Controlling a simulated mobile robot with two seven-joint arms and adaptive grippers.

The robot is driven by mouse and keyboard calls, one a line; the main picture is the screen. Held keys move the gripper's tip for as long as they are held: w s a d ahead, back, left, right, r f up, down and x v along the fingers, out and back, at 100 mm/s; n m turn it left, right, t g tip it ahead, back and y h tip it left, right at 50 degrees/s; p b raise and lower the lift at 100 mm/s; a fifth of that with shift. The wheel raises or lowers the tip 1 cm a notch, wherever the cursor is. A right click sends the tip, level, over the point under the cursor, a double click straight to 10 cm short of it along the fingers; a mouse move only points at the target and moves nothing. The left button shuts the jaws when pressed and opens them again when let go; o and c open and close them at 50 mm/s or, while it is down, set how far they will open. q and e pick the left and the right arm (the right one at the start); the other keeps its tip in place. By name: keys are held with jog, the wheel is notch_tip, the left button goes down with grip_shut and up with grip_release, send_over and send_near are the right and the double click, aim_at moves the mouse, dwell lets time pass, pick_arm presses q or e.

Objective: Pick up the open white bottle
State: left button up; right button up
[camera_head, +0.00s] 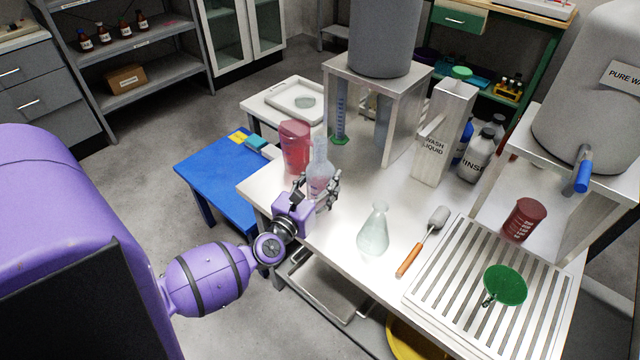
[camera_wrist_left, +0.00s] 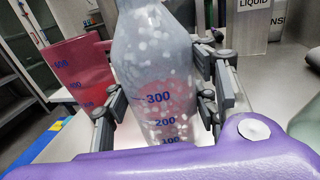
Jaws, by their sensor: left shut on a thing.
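A whitish, see-through bottle (camera_head: 319,171) with a narrow neck stands upright near the left end of the steel table. In the left wrist view the bottle (camera_wrist_left: 155,70) shows blue volume marks and white specks, and its mouth is cut off by the top edge. My left gripper (camera_head: 318,190) has its fingers on both sides of the bottle, shut on its body. In the left wrist view the gripper (camera_wrist_left: 165,100) grips it low. Whether its base touches the table is hidden. My right gripper is not in view.
A red beaker (camera_head: 295,147) stands close behind the held bottle. A steel stand (camera_head: 398,135), a wash liquid container (camera_head: 437,145) and a rinse bottle (camera_head: 473,165) are behind.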

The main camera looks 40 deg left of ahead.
pick_arm(q)
jog(key=s+d+r+p, duration=0.4)
jog(key=s+d+r, duration=0.1)
jog(key=r, duration=0.2)
jog(key=s+d+r+p, duration=0.4)
jog(key=d+r+p, duration=0.1)
jog(key=r, duration=0.3)
jog(key=shift+s, duration=0.35)
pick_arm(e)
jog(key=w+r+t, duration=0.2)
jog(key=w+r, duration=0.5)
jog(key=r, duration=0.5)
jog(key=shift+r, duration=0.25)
pick_arm(q)
jog(key=shift+r, duration=0.1)
